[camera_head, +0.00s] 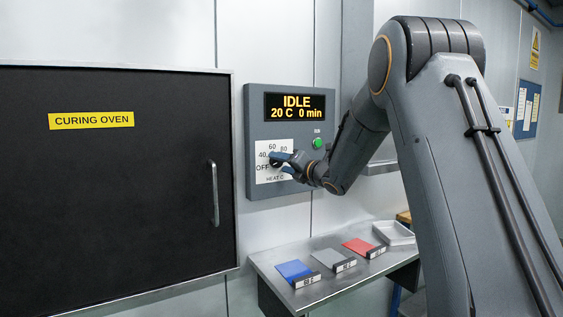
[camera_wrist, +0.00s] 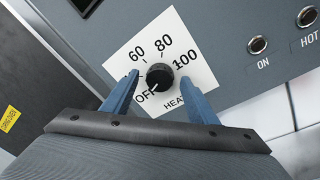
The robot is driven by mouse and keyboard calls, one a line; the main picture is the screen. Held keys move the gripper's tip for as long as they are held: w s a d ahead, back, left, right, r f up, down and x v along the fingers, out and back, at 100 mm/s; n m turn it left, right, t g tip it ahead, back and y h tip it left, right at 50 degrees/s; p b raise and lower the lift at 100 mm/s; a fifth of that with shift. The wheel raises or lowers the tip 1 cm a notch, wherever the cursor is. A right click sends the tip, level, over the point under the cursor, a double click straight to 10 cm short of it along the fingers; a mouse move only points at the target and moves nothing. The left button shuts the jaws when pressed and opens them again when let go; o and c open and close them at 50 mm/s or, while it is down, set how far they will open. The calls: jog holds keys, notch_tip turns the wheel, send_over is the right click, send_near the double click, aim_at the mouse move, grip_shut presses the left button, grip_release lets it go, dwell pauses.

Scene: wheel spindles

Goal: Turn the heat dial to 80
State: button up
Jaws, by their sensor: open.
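The heat dial is a round black knob (camera_wrist: 159,77) on a white scale plate (camera_head: 268,146) on the grey control panel (camera_head: 258,190). In the wrist view its white mark points down-left toward OFF. The marks 60, 80 and 100 show around it; 40 is behind a finger there but shows in the head view. My gripper (camera_wrist: 157,80) is open, its blue fingers on either side of the knob, with a visible gap on each side. The display (camera_head: 295,107) reads IDLE, 20 C, 0 min.
A green button (camera_head: 318,143) sits right of the scale. The black curing oven door (camera_head: 120,200) with its handle (camera_head: 213,193) is at left. A metal shelf (camera_head: 340,285) below holds blue, grey and red pieces and a white tray (camera_head: 393,233).

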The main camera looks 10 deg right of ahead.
jog(key=shift+w+a, duration=0.1)
jog(key=shift+c, duration=0.4)
jog(key=c, duration=1)
